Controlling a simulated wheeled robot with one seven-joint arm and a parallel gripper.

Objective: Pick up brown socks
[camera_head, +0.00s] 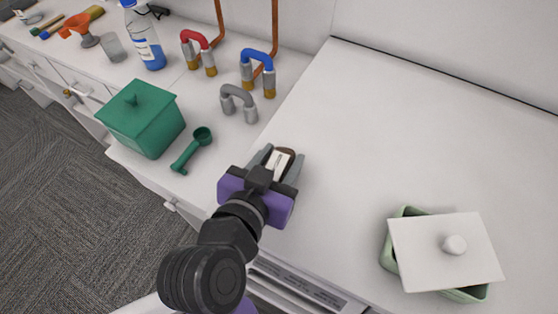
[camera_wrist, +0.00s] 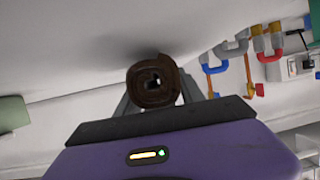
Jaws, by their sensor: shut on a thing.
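The brown socks (camera_wrist: 153,84) are a rolled bundle with a dark hole in the middle, seen end-on in the wrist view. In the head view, a brown edge of the socks (camera_head: 290,151) shows between the fingers, with a pale patch beside it. My gripper (camera_head: 279,162) is shut on the socks, one finger on each side. It is over the white counter, near its front edge. The fingers also show in the wrist view (camera_wrist: 156,95), partly behind the roll. I cannot tell whether the socks touch the counter.
A green lidded box (camera_head: 142,122), a green scoop (camera_head: 194,148) and grey, blue and red pipe pieces (camera_head: 239,102) stand to the left. A pale green box (camera_head: 397,258) with its white lid (camera_head: 430,255) askew is at right. The counter (camera_head: 400,130) behind is clear.

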